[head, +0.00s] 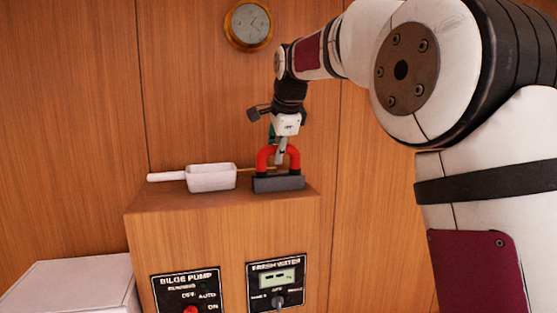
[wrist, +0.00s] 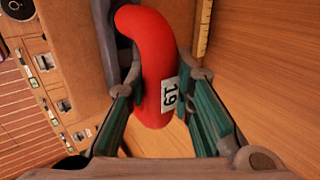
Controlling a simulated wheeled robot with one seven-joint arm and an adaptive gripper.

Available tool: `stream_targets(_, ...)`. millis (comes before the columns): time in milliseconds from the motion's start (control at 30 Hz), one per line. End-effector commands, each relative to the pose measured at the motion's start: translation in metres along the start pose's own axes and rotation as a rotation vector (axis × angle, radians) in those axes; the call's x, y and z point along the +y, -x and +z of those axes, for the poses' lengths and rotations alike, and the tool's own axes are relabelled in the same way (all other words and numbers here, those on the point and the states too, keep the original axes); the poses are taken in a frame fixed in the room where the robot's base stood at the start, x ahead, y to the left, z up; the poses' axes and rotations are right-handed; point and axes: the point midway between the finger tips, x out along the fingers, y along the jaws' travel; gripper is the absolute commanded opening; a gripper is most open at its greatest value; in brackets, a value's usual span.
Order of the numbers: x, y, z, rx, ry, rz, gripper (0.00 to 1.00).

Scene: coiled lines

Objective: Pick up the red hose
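The red hose (wrist: 152,62) is a thick red arch carrying a white label marked "19". In the head view the red hose (head: 264,158) stands on top of a wooden cabinet, its two ends at a dark grey base (head: 278,184). My gripper (head: 281,158) points down over the top of the arch. In the wrist view my gripper (wrist: 163,80) has its two green-padded fingers on either side of the hose. The fingers are apart, with narrow gaps beside the hose; firm contact does not show. Part of the arch's top is hidden behind the fingers in the head view.
A white scoop (head: 211,177) lies left of the dark base on the wooden cabinet (head: 150,207). A thin yellowish strip (wrist: 203,28) shows near the hose. Panels for bilge pump (head: 187,291) and fresh water (head: 276,284) are on the cabinet front. A wooden wall is close behind.

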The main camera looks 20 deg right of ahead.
Motion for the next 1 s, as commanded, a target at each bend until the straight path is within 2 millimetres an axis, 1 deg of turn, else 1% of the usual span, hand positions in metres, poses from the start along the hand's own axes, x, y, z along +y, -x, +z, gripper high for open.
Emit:
stream_targets(367,-0.002,0.002,0.0,0.0,0.0,0.0,0.0)
stream_targets(467,-0.006,0.006,0.0,0.0,0.001,-0.002,0.0)
stream_targets(767,-0.022,0.029,0.0,0.001,0.0,-0.003,0.0)
stream_targets(1000,-0.001,0.046,-0.021,0.002,-0.001,-0.002,0.0)
